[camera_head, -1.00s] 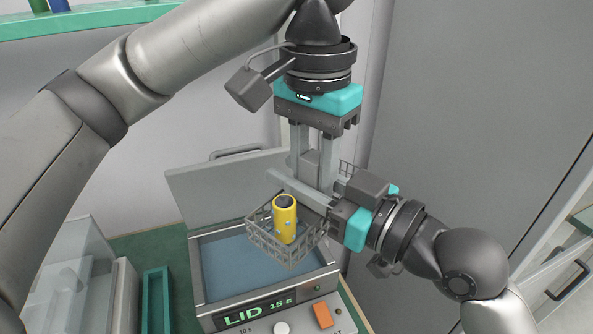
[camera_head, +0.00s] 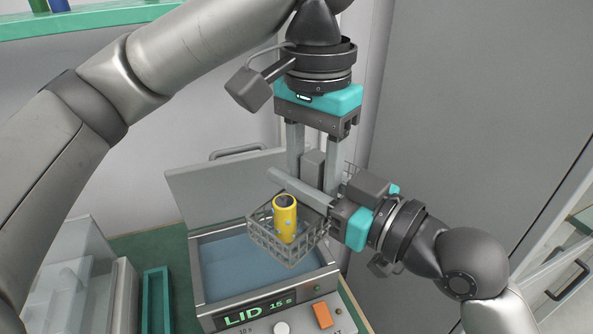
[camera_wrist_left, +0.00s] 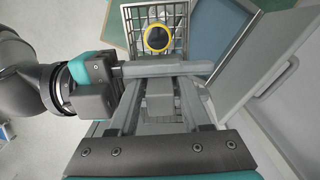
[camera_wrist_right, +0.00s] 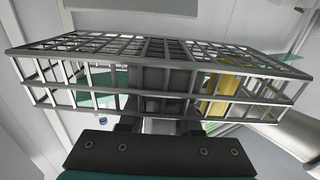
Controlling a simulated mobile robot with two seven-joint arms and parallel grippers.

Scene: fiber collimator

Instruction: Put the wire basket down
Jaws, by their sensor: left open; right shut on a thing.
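The wire basket (camera_head: 290,250) hangs in the air over the right part of the open bath, a yellow cylinder (camera_head: 285,222) with a dark top upright in it. Mesh also shows behind the grippers. A grey block (camera_head: 313,164), apparently the basket's handle, stands between the fingers of my left gripper (camera_head: 313,184), which points down, open, one finger on each side, with gaps. My right gripper (camera_head: 300,188) reaches in from the right and is shut on the basket's handle; one long finger shows and the other is mostly hidden. The right wrist view shows the basket (camera_wrist_right: 155,65) across the front.
The open bath (camera_head: 215,275) has a blue inside, a raised grey lid (camera_head: 220,190) behind it and a front panel (camera_head: 265,315) reading "LID 15 s". A green tray (camera_head: 156,300) and a clear box (camera_head: 75,285) stand to its left. A grey wall is close on the right.

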